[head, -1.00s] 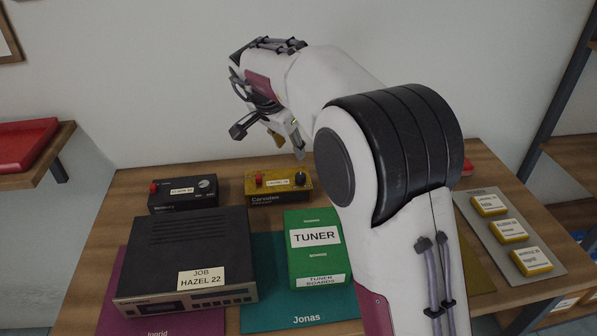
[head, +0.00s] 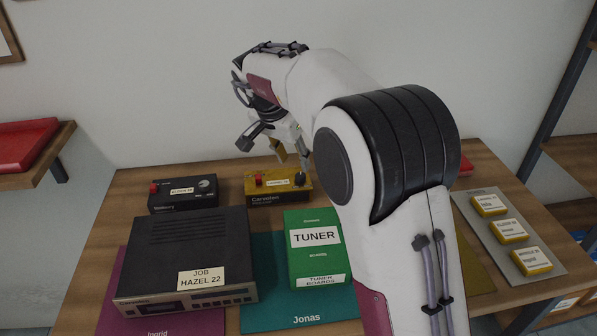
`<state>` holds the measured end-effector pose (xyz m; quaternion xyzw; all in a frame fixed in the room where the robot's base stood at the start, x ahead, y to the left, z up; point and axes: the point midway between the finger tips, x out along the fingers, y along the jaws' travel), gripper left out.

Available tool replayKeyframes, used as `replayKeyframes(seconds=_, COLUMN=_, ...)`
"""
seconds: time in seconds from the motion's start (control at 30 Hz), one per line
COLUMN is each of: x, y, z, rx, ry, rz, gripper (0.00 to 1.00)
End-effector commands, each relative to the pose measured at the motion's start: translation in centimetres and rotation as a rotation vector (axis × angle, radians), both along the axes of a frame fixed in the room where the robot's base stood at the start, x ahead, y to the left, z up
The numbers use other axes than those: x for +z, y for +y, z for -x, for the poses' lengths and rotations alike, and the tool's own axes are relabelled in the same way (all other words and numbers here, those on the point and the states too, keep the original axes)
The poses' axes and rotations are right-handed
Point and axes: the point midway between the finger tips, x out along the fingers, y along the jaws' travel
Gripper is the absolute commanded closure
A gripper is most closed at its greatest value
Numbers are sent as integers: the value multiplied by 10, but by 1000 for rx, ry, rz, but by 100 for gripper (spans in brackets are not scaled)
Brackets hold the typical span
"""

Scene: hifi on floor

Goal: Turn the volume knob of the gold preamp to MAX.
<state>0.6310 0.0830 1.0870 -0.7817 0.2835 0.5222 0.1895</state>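The gold preamp (head: 266,198) sits at the back of the table, with a red part (head: 258,179) at its left, a white label (head: 278,183) and a dark volume knob (head: 299,179) at its right. The knob's pointer position is too small to read. My gripper (head: 292,160) is above the gold preamp, pointing down, its fingertips just above and near the knob. The fingers appear spread, one on the left and one on the right, with nothing visible between them. Part of the gripper is hidden behind my arm.
A black box (head: 182,195) with a red part and a dial stands left of the gold preamp. In front are a black hi-fi unit (head: 190,250) labelled JOB HAZEL 22 and a green TUNER box (head: 313,262). A grey tray (head: 484,191) with yellow labelled pieces lies at right.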

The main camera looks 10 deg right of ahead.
Motion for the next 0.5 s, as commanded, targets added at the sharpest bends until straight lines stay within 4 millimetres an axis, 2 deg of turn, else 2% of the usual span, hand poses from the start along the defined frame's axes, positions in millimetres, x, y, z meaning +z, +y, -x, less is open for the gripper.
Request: replayKeyframes(seconds=0.5, x=-53, y=-14, z=-16, rx=0, ry=2, rz=1, gripper=64)
